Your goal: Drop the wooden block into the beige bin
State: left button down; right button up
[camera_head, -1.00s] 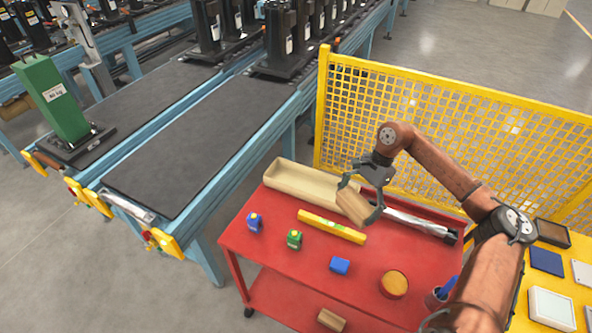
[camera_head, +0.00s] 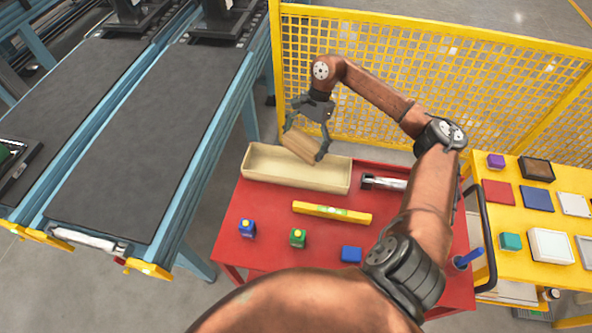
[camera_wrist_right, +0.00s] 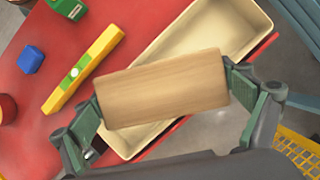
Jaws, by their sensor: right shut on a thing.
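The wooden block (camera_head: 301,146) is held between the fingers of my right gripper (camera_head: 305,140), which is shut on it. The right wrist view shows the block (camera_wrist_right: 162,90) gripped at both ends by the fingers. The beige bin (camera_head: 290,178) lies long and shallow at the back left of the red cart top. In the head view the block overlaps the bin's back rim. In the right wrist view it covers part of the bin (camera_wrist_right: 205,38), whose visible inside is empty. The exact height of the block above the bin is hard to tell. My left gripper is not in view.
On the red cart (camera_head: 270,260) are a yellow level (camera_head: 332,212), blue (camera_head: 247,228) and green (camera_head: 298,237) tape measures and a blue block (camera_head: 351,254). A yellow mesh fence (camera_head: 420,75) stands behind. A conveyor (camera_head: 150,130) is at left, a yellow table (camera_head: 515,215) at right.

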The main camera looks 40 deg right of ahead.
jog(key=f, duration=0.2)
jog(key=shift+w+f+b, duration=0.3)
jog(key=shift+f+b, duration=0.05)
jog(key=shift+f, duration=0.05)
jog(key=shift+s+f, duration=0.25)
jog(key=shift+f, duration=0.2)
jog(key=shift+w+f, duration=0.15)
jog(key=o, duration=0.9)
jog(key=shift+o, duration=0.5)
jog(key=shift+d+r, duration=0.15)
jog(key=shift+r, duration=0.15)
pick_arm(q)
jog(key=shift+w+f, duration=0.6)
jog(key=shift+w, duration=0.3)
pick_arm(e)
jog(key=v, duration=1.1)
jog(key=shift+r, duration=0.25)
